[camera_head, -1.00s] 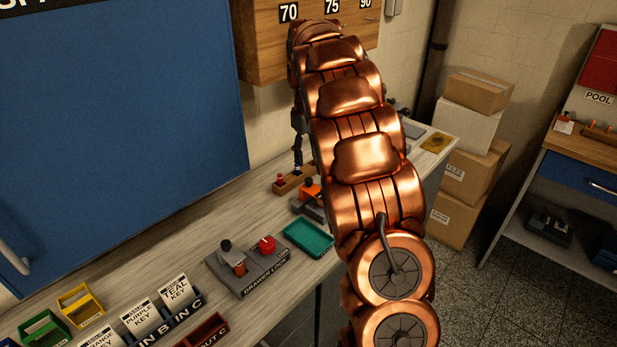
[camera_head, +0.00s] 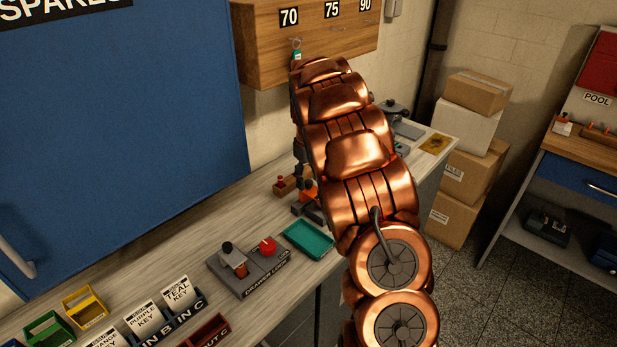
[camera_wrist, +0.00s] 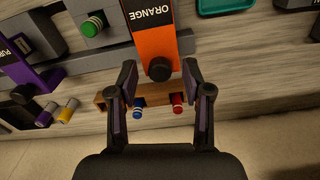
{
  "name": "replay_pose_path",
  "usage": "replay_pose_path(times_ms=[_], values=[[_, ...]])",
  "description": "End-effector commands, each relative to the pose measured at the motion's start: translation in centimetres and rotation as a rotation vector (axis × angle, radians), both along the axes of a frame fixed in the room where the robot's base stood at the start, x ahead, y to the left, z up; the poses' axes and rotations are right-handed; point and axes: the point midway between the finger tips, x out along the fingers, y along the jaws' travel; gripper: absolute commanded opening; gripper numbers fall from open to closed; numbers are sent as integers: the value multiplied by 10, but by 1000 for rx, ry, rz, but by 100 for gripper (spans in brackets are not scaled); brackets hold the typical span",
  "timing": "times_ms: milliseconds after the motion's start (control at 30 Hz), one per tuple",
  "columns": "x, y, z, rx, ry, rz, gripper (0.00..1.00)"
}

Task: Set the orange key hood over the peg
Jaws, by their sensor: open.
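The orange key hood (camera_wrist: 158,36), with the label ORANGE and a dark round knob, is at the top middle of the wrist view. In the head view the orange hood (camera_head: 308,193) is on the bench beside my arm, partly covered. My gripper (camera_wrist: 160,70) is open and empty, with one finger to each side of the knob in the picture; I see no contact. A wooden rack (camera_wrist: 178,123) below the knob holds a blue and a red banded piece. I cannot tell which part is the peg.
A purple hood (camera_wrist: 40,82) is at left, near a green-topped cylinder (camera_wrist: 92,27). A teal tray (camera_head: 308,240) and the drawer-lock block (camera_head: 262,277) are on the bench in front. Coloured bins (camera_head: 84,305) stand at lower left.

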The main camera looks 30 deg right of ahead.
Motion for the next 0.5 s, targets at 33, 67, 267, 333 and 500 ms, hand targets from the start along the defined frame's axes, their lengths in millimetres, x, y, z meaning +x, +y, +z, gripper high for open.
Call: replay_pose_path(times_ms=[33,67,267,333,500], values=[[0,0,0,0,0,0,50],[0,0,0,0,0,0,50],[0,0,0,0,0,0,42],[0,0,0,0,0,0,35],[0,0,0,0,0,0,17]])
